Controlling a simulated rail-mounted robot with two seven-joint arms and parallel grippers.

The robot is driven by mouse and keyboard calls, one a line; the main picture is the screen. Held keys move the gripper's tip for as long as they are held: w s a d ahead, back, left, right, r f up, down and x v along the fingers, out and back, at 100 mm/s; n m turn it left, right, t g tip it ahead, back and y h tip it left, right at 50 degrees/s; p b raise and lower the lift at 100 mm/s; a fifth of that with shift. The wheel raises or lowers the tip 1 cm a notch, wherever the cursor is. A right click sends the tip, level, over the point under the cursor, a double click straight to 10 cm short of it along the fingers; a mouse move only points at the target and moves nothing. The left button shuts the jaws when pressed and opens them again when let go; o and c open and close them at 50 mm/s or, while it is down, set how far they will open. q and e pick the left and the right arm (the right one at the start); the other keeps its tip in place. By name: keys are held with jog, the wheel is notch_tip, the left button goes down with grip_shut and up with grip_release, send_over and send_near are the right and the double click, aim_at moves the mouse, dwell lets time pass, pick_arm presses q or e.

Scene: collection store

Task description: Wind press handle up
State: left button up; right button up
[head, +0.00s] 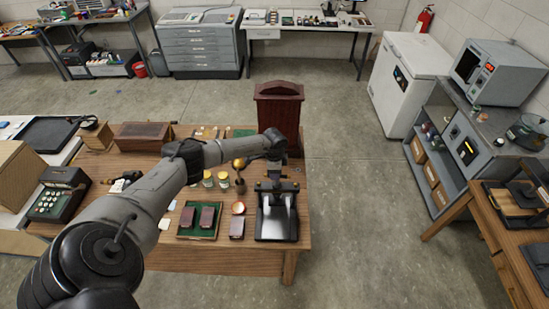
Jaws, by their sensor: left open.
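A small press (277,224) with a black frame and a pale metal bed stands at the right front corner of the wooden table (210,257). Brass-coloured knobs show at its top left and right. My left arm reaches in from the lower left, over the table. My left gripper (276,179) points down just above and behind the top of the press. It is open and I see nothing in it. The press handle is not clearly seen; the wrist and gripper cover that part. I cannot tell whether the fingers touch the press. My right gripper is out of view.
A green tray with dark red cases (200,218), small jars (208,179) and a copper dish (238,208) lie left of the press. A dark red wooden cabinet (279,110) rises behind. Clear floor (365,220) lies to the right, before another table (480,213).

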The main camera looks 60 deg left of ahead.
pick_arm(q)
notch_tip(320, 180, up, 11)
jog(key=b, duration=0.2)
jog(key=shift+r, duration=0.2)
dwell(0.7)
